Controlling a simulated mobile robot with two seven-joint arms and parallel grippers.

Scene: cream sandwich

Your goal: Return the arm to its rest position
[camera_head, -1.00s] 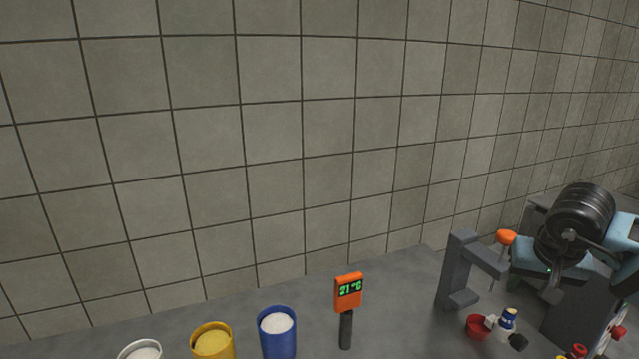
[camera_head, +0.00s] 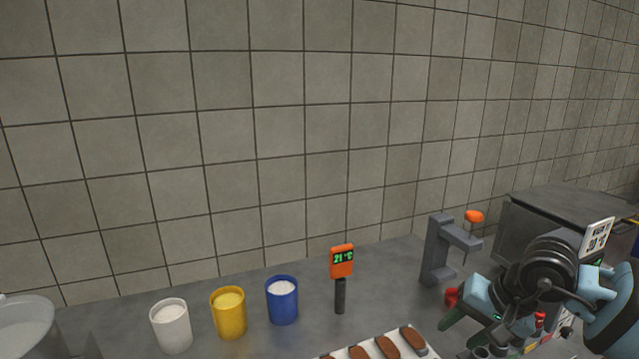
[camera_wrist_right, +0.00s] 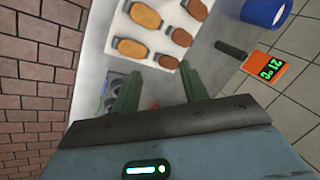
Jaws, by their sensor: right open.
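My right gripper (camera_head: 468,333) is at the lower right of the head view, at the end of my bent right arm. Its green fingers point left and down, beside the white tray (camera_head: 432,352). In the right wrist view the two fingers (camera_wrist_right: 160,90) stand well apart with nothing held between them. Several brown oval pieces (camera_head: 387,346) lie on the tray; they also show in the right wrist view (camera_wrist_right: 131,48). My left gripper is not in view.
White (camera_head: 172,330), yellow (camera_head: 229,318) and blue (camera_head: 282,303) cups stand on the grey counter. An orange thermometer reading 21 °C (camera_head: 342,262) and a grey stand (camera_head: 437,250) are at the back. A metal bowl (camera_head: 22,325) is at left. Small red items are partly hidden behind my arm.

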